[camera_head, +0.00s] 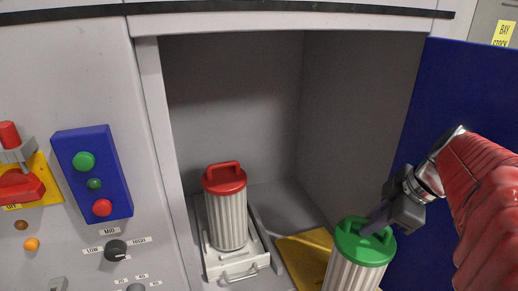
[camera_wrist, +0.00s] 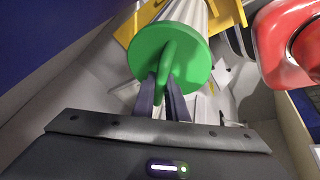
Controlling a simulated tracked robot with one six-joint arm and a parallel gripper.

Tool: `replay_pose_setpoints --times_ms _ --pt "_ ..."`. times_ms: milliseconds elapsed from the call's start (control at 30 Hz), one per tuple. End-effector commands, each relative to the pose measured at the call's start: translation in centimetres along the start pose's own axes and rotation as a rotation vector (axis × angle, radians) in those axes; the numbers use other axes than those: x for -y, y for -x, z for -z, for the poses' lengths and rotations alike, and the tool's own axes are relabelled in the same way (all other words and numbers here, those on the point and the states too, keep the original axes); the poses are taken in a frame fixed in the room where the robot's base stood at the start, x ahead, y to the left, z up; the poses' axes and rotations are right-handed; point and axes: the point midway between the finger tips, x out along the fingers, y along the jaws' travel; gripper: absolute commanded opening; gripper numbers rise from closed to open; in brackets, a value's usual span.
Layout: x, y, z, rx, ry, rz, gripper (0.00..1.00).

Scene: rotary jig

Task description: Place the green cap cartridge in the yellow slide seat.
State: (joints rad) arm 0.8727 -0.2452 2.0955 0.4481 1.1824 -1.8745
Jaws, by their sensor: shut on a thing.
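A green cap cartridge (camera_head: 356,269) with a ribbed pale body is at the lower right of the head view, its bottom cut off by the frame edge. My gripper (camera_head: 376,220) is shut on the handle of its green cap, which also shows in the wrist view (camera_wrist: 146,47). The yellow slide seat (camera_head: 300,252) is partly visible on the cabinet floor, behind and left of the held cartridge. In the wrist view the yellow seat (camera_wrist: 125,32) shows behind the cartridge. I cannot tell whether the cartridge touches it.
A red cap cartridge (camera_head: 226,215) stands in a white slide seat (camera_head: 213,268) at the cabinet's left. The open blue door (camera_head: 450,100) is at the right. A blue button box (camera_head: 92,172), a knob (camera_head: 116,250) and a red lever (camera_head: 10,136) are on the left panel.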

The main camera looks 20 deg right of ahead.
Motion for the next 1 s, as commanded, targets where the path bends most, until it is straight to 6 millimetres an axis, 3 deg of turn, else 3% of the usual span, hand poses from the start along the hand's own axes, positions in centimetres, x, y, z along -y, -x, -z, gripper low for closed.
replay_pose_setpoints --times_ms 433,467,700,1000 --pt "0.07 -0.59 -0.19 -0.001 0.002 -0.003 0.00" --pt "0.17 -0.71 -0.25 0.000 0.001 0.000 0.14" --pt "0.17 -0.70 -0.24 0.000 0.001 0.000 0.30" --pt "0.14 -0.58 -0.19 0.000 0.002 0.000 0.31"
